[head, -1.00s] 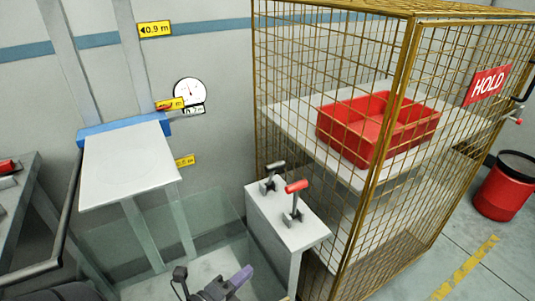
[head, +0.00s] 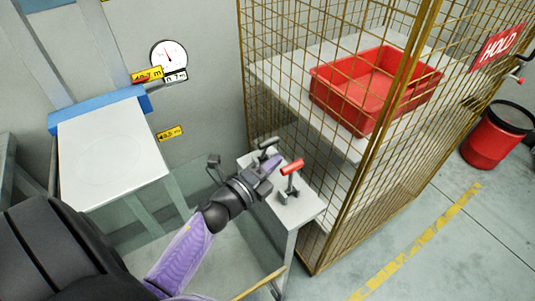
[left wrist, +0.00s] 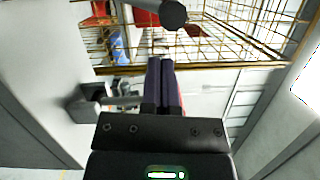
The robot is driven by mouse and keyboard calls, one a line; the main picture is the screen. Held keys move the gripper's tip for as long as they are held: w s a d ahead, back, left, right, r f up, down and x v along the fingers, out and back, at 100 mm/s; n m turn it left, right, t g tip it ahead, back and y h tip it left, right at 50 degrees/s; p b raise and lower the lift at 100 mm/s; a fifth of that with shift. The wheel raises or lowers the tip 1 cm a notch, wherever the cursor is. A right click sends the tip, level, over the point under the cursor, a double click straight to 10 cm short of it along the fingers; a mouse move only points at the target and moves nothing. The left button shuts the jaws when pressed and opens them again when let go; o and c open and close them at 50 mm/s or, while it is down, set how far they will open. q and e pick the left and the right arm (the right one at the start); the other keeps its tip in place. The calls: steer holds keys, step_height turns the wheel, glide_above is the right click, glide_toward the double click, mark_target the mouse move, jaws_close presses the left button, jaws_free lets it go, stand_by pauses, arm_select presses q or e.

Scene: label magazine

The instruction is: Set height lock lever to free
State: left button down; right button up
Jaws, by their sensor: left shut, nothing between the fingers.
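Two levers stand on a narrow white stand beside the cage. One has a red grip (head: 292,166), the other a dark grey grip (head: 268,143). I cannot read a label telling which is the height lock lever. My left gripper (head: 268,170) is over the stand, between the levers, with its fingers shut and empty. In the left wrist view the closed fingers (left wrist: 164,80) point toward the cage, and a grey lever-like part (left wrist: 112,101) lies left of them. Whether the fingers touch a lever is unclear. My right gripper is out of view.
A white platform with a blue back edge (head: 100,108) stands left, below a round gauge (head: 168,57) and yellow height tags. A wire cage (head: 350,185) with a red tray (head: 365,112) stands right of the levers. A red bin (head: 490,142) is at far right.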

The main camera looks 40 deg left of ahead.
mark_target(259, 146)
arm_select(q)
steer(key=shift+w+a+r, duration=0.1)
steer(key=shift+w+a, duration=0.1)
steer(key=shift+a, duration=0.35)
steer(key=shift+w+a+r, duration=0.1)
steer(key=shift+w+a, duration=0.1)
steer(key=shift+a, duration=0.3)
steer(key=r+n+p, duration=0.1)
steer(key=p, duration=0.1)
steer(key=a+r+n+p, duration=0.1)
steer(key=shift+w+a+p, duration=0.25)
steer(key=shift+w+p, duration=0.1)
steer(key=shift+p, duration=0.05)
steer(key=shift+w+a+n+g+p, duration=0.1)
steer(key=shift+a+n+g+p, duration=0.3)
steer(key=shift+n, duration=0.1)
steer(key=shift+f, duration=0.1)
steer(key=shift+f+n, duration=0.2)
steer(key=shift+n, duration=0.1)
